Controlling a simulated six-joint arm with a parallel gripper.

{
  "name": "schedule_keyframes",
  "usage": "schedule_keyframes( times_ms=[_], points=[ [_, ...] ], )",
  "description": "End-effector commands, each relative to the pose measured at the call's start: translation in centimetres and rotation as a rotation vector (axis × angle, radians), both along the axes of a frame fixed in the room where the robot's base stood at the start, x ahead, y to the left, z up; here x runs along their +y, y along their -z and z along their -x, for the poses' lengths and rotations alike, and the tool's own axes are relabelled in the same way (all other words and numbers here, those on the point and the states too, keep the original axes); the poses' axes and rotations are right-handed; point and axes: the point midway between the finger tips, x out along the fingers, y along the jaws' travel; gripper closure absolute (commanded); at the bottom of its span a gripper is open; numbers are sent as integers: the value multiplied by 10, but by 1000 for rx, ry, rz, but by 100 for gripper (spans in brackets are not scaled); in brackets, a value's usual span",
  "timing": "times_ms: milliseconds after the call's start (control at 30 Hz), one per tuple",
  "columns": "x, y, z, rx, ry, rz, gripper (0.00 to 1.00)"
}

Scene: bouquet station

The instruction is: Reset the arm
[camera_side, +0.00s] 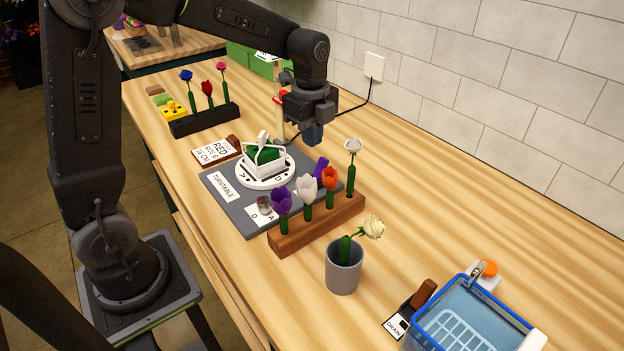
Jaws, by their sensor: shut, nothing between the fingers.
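My gripper (312,134) hangs at the end of my bent arm, pointing down. It is above the bench behind the turntable (281,182), toward the tiled wall. It is shut, and no flower shows in it. The turntable carries a white basket (262,164) with green inside, and sits on a grey mat (226,204). The gripper looks apart from the basket and the flowers. The exact height of its tips above the bench is hard to tell.
A wooden rack (322,226) holds several flowers in front of the mat. A grey cup (343,273) holds a cream rose (370,227). A black rack (205,121) holds three flowers. A blue basin (455,325) is at right. A cable runs from the wall outlet (374,66).

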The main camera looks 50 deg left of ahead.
Motion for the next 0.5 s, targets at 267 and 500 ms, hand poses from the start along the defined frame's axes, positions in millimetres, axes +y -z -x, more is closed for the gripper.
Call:
schedule_keyframes(
  times_ms=[267,500],
  points=[
    [-25,-54,75,-182,-534,52,100],
    [-41,-70,148,-319,-1046,204,100]
  ],
)
